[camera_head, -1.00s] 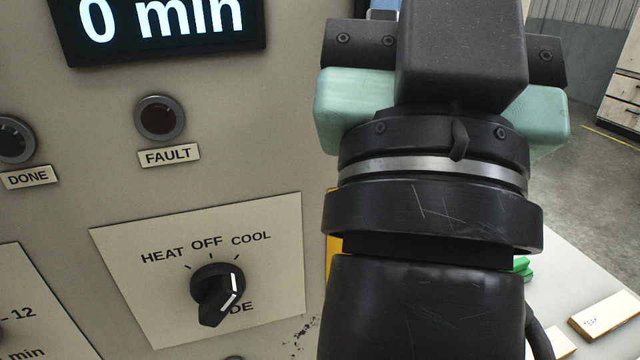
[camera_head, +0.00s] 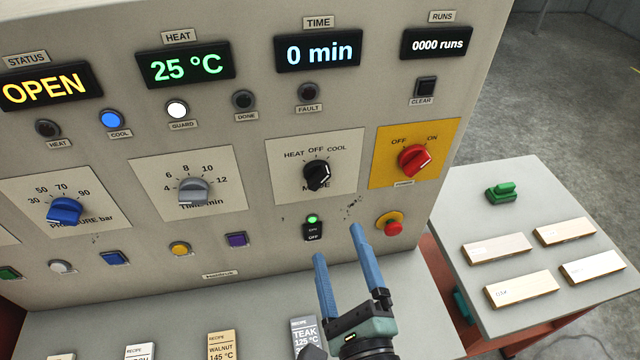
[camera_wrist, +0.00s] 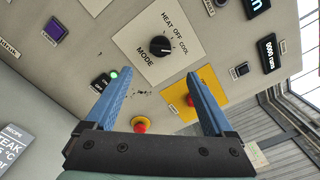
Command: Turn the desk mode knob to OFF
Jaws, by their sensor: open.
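The mode knob (camera_head: 317,175) is a black knob on a cream plate marked HEAT, OFF and COOL. Its white line leans up and right, toward COOL. In the wrist view the mode knob (camera_wrist: 160,46) lies beyond the fingertips, roughly between them and farther off. My gripper (camera_head: 338,243) has two blue fingers spread apart with nothing between them. The fingertips are below the mode plate and apart from the knob. It also shows in the wrist view (camera_wrist: 157,75).
A red knob (camera_head: 414,161) on a yellow plate is just right of the mode plate. A lit green switch (camera_head: 313,228) and a red push button (camera_head: 392,228) are near the fingers. The grey time knob (camera_head: 194,191) is left. Recipe cards stand on the ledge below.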

